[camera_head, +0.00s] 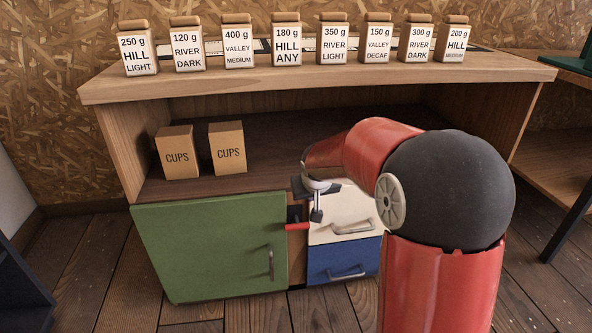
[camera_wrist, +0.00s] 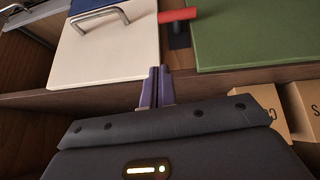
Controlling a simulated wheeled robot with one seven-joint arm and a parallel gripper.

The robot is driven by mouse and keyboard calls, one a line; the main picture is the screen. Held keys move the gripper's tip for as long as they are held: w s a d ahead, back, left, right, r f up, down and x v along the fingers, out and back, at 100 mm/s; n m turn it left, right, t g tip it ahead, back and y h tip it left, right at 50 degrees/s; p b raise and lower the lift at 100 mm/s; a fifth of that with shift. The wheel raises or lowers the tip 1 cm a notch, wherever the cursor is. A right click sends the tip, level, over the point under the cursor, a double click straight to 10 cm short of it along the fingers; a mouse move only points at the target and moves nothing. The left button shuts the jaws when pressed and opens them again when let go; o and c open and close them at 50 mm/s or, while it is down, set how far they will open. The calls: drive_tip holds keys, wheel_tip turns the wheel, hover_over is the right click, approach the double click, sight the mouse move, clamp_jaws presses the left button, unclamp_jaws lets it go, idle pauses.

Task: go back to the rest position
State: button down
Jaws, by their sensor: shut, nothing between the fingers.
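My gripper (camera_wrist: 156,74) shows in the wrist view with its two purple fingers together and nothing between them. In the head view my arm reaches in from the right, and the wrist end (camera_head: 317,190) hangs in front of the counter, near the white drawer (camera_head: 345,209). The fingers cannot be made out clearly there. In the wrist view the fingertips appear by the shelf edge (camera_wrist: 100,94), between the white drawer (camera_wrist: 105,55) and the green door (camera_wrist: 255,35). I cannot tell whether they touch anything.
A red lever (camera_head: 297,227) sticks out between the green door (camera_head: 210,250) and the drawers. A blue drawer (camera_head: 345,262) is below the white one. Two CUPS boxes (camera_head: 177,153) (camera_head: 228,148) stand on the shelf. Several labelled jars line the countertop (camera_head: 200,82).

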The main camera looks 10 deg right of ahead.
drive_tip(key=s+r+p, duration=0.2)
drive_tip(key=s+r, duration=0.7)
drive_tip(key=s, duration=0.5)
drive_tip(key=s+r+g+y+p, duration=0.1)
drive_tip(key=s, duration=1.7)
drive_tip(key=shift+s+a+r+p, duration=0.3)
drive_tip(key=shift+a+r+p, duration=0.05)
